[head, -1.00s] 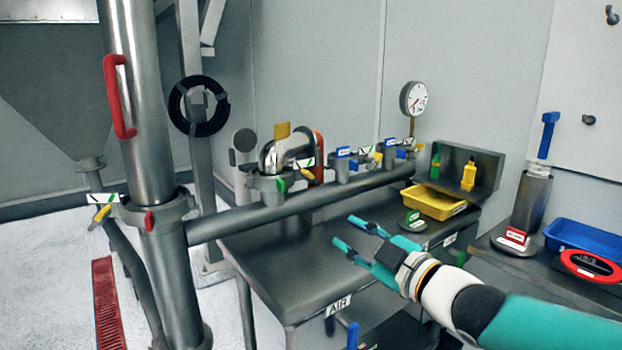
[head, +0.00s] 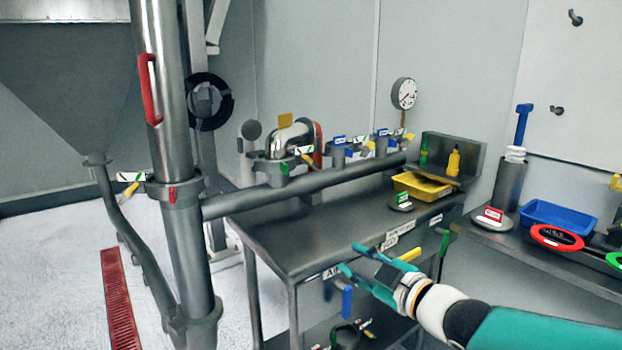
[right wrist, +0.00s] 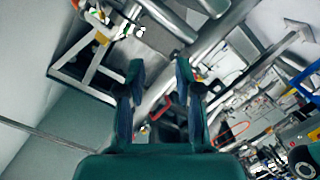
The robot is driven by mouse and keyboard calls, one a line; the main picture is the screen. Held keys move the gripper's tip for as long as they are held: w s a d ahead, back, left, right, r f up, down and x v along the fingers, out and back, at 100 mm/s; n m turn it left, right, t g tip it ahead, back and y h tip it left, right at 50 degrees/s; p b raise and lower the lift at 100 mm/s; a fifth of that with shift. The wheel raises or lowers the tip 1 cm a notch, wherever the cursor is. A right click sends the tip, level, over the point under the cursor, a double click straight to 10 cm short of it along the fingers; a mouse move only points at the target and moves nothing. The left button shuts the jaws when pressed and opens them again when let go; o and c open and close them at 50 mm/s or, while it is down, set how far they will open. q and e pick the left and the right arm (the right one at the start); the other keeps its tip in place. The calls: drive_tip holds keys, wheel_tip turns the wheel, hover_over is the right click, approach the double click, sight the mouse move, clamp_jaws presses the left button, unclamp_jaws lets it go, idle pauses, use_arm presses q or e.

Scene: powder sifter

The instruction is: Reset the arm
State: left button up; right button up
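My right gripper (head: 350,258) reaches in from the lower right of the head view, in front of the steel bench (head: 300,235). Its teal fingers are apart with nothing between them. It also shows in the right wrist view (right wrist: 158,75), where the two fingers stand apart and empty. A blue handle (head: 347,300) hangs just below the fingertips in the head view; I cannot tell whether they touch. My left gripper is in neither view.
A steel column (head: 165,130) with a red handle (head: 150,88) stands at left. A horizontal pipe (head: 290,190) with several valves runs above the bench. A yellow tray (head: 425,190) and a blue tray (head: 560,220) lie at right.

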drive_tip(key=s+d+f+m+g+h, duration=0.1)
drive_tip(key=s+f+m+g, duration=0.15)
drive_tip(key=f, duration=0.95)
drive_tip(key=s+d+f+m+g+h, duration=0.1)
drive_tip(key=s+f+m+g, duration=0.2)
drive_tip(key=f, duration=1)
drive_tip(key=s+d+f+m+g+h, duration=0.1)
drive_tip(key=s+f+m+h, duration=0.2)
drive_tip(key=f, duration=0.9)
drive_tip(key=s+f+m+g, duration=0.35)
drive_tip(key=s+f, duration=0.25)
drive_tip(key=s, duration=0.5)
drive_tip(key=s+f+m+g, duration=0.35)
drive_tip(key=s+f, duration=0.25)
drive_tip(key=s, duration=0.5)
wheel_tip(320, 180, up, 17)
drive_tip(key=m+p, duration=0.1)
drive_tip(key=p, duration=1.6)
drive_tip(key=shift+d, duration=0.35)
drive_tip(key=shift+s+f, duration=0.1)
drive_tip(key=shift+f, duration=0.05)
drive_tip(key=shift+o, duration=0.2)
